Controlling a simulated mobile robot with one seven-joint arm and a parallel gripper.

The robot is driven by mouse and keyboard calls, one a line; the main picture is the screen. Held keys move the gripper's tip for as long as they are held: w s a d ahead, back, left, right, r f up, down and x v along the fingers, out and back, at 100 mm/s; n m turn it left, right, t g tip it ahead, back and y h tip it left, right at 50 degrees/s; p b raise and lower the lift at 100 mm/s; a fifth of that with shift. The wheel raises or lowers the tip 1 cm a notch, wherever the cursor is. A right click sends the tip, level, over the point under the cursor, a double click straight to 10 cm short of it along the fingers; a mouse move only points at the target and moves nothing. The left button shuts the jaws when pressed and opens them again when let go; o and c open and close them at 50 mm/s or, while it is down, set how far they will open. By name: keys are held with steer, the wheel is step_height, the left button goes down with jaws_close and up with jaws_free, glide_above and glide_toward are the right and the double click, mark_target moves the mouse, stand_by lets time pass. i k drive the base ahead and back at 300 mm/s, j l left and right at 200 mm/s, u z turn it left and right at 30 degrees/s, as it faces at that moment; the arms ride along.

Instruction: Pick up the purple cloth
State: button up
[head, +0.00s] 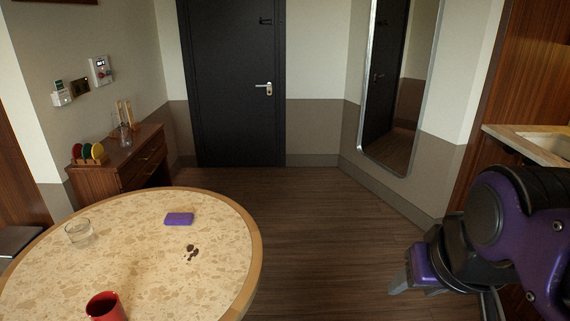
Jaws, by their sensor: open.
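The purple cloth (179,219) is a small folded rectangle. It lies flat on the far right part of the round speckled table (120,268), in the head view. My gripper (400,284) is at the lower right of the picture, well to the right of the table and apart from the cloth. It is open, and nothing shows between its fingers. Part of it is hidden behind my purple and black arm.
A counter with a sink (535,143) is at right. Wooden floor (310,230) is clear between table and arm.

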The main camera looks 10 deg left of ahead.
mark_target(177, 218)
steer(key=i+z, duration=0.35)
steer(key=i, duration=0.75)
steer(key=i+u, duration=0.35)
steer(key=i, duration=0.15)
steer(key=i+l+u, duration=0.15)
steer(key=i+u, duration=0.15)
steer(key=i, duration=0.15)
steer(key=i+u, duration=0.2)
steer(key=u, duration=0.2)
steer(key=i+u, duration=0.2)
steer(key=u, duration=0.15)
steer(key=i+l+u, duration=0.1)
steer(key=u, duration=0.3)
steer(key=i+u, duration=0.15)
steer(key=u, duration=0.25)
steer(key=i+l+u, duration=0.1)
steer(key=u, duration=0.3)
steer(key=i+l+u, duration=0.2)
steer(key=u, duration=0.2)
